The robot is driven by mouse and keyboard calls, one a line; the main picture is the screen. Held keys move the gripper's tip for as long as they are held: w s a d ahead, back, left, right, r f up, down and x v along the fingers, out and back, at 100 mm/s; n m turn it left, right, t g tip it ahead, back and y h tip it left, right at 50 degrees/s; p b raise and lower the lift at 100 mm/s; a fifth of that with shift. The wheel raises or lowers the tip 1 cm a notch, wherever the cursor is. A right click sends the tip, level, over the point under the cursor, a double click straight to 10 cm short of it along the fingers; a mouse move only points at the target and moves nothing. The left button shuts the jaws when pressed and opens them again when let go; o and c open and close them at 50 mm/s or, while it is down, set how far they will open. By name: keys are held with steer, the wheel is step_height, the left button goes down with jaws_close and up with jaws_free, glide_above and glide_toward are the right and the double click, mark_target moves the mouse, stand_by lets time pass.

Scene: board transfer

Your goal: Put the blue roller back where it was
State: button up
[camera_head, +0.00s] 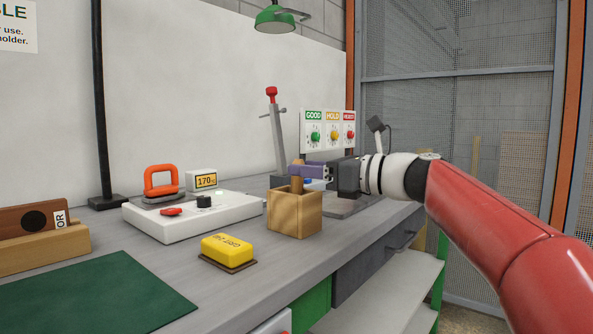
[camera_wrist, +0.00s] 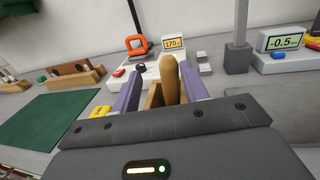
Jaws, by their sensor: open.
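A wooden box (camera_head: 295,215) stands near the front edge of the bench, and a rounded wooden handle (camera_head: 297,183) sticks up out of it. In the wrist view the handle (camera_wrist: 170,78) stands nearly upright between the purple fingers of my gripper (camera_wrist: 160,80). My gripper (camera_head: 303,171) is open and reaches in from the right, just above the box rim. I cannot tell whether a finger touches the handle. No blue roller body shows; whatever is below the handle is hidden inside the box.
A yellow block (camera_head: 227,249) lies left of the box. Behind are a white hot-plate unit (camera_head: 180,222) with an orange-handled tool (camera_head: 160,180) and a 170 display (camera_head: 206,181). A grey post (camera_head: 278,140) stands behind the box. A green mat (camera_head: 95,295) lies front left.

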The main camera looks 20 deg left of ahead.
steer(key=v, duration=0.8)
steer(key=shift+d, duration=0.3)
steer(key=s+d+f+n+t+h, duration=0.1)
steer(key=s+d+f+n+h, duration=0.3)
steer(key=f, duration=0.4)
steer(key=s+d+f+n+h, duration=0.2)
steer(key=s+f+n+h, duration=0.3)
steer(key=f, duration=0.4)
steer(key=s+d+f+n+h, duration=0.8)
steer(key=s+d+f+n, duration=0.3)
steer(key=s+d+f, duration=0.5)
step_height(320, 180, down, 2)
steer(key=shift+s+d+n+p, duration=0.2)
steer(key=shift+s+n+p, duration=0.05)
steer(key=shift+n+p, duration=0.15)
steer(key=shift+c, duration=0.2)
